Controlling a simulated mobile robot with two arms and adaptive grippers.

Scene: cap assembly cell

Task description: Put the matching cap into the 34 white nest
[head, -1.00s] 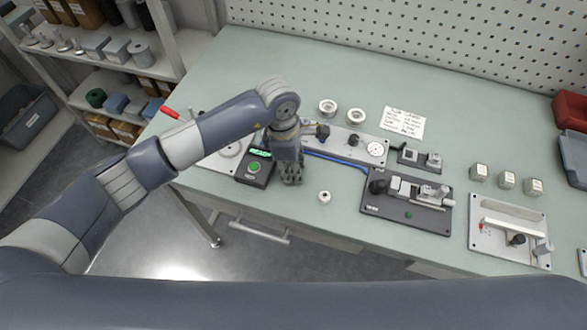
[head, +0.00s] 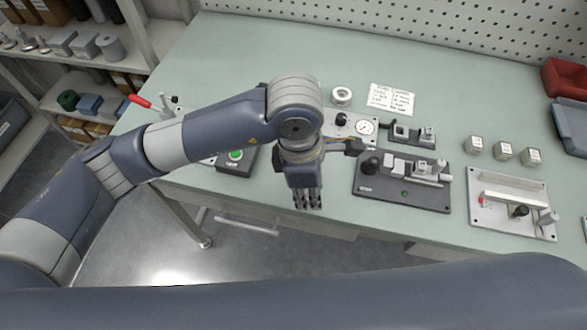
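My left gripper (head: 308,198) hangs fingers down over the front part of the green table, left of the dark fixture. Its fingers look close together, but whether they are open, shut or holding anything cannot be told. The small white round part seen earlier at this spot is hidden behind the gripper. One white ring-shaped piece (head: 342,96) sits on the table behind my arm; a second one is hidden by the arm. I cannot read a 34 on anything. My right gripper is out of view.
A dark fixture (head: 375,195) stands right of the gripper, with a gauge plate (head: 365,127) behind it. A green-button box (head: 237,160) is to the left. Three labelled blocks (head: 503,151) and a light fixture plate (head: 485,217) stand at right. A written card (head: 391,99) lies at the back.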

